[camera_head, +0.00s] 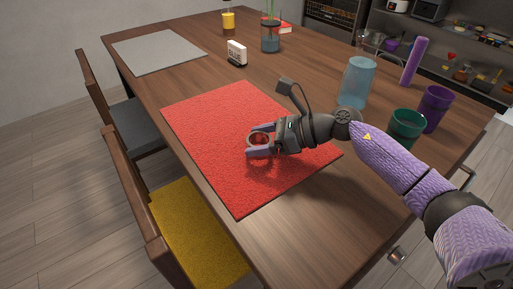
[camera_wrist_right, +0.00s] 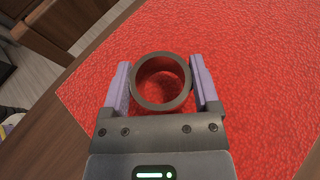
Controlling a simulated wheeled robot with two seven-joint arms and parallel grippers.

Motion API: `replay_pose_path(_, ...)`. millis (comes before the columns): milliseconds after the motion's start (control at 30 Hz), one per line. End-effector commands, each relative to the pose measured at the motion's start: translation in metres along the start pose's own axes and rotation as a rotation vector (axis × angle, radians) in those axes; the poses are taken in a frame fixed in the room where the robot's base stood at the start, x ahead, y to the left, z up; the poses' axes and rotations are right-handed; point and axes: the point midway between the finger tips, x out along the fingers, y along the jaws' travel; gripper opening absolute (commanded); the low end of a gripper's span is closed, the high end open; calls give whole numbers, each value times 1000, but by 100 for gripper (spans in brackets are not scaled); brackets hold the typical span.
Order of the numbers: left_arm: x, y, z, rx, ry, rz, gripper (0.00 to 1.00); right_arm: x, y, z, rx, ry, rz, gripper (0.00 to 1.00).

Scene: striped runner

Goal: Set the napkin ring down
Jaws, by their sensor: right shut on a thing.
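The napkin ring is a short dark brown-grey tube. In the head view the ring (camera_head: 252,139) sits between the purple fingers of my right gripper (camera_head: 261,141), over the red mat (camera_head: 200,115). In the right wrist view the ring (camera_wrist_right: 162,107) is between both fingers of the gripper (camera_wrist_right: 162,90), its round opening facing the camera and red mat showing through it. The right gripper is shut on the ring. I cannot tell whether the ring touches the mat. My left gripper is not in view.
A blue glass (camera_head: 356,84), green cup (camera_head: 405,130) and purple cup (camera_head: 433,108) stand right of the mat, near my right arm. The red mat is otherwise bare. Chairs line the left edge.

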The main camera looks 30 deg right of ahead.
Motion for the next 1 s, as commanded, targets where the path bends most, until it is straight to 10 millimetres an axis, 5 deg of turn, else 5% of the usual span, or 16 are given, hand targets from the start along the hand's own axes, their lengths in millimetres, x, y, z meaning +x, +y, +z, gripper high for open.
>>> replay_pose_path(67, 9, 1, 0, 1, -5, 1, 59, 7, 0, -16, 4, 1, 1, 20)
replay_pose_path(400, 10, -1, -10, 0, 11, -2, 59, 7, 0, -17, 1, 0, 0, 20)
replay_pose_path(433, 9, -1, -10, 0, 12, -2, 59, 7, 0, -16, 0, 0, 0, 84)
replay_pose_path(500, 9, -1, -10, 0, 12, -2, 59, 6, 0, -15, 0, 0, 0, 99)
replay_pose_path(800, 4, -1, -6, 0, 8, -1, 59, 3, 0, -9, -1, -1, -1, 100)
replay_pose_path(1000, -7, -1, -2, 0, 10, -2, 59, -38, 0, -10, 2, 4, -3, 100)
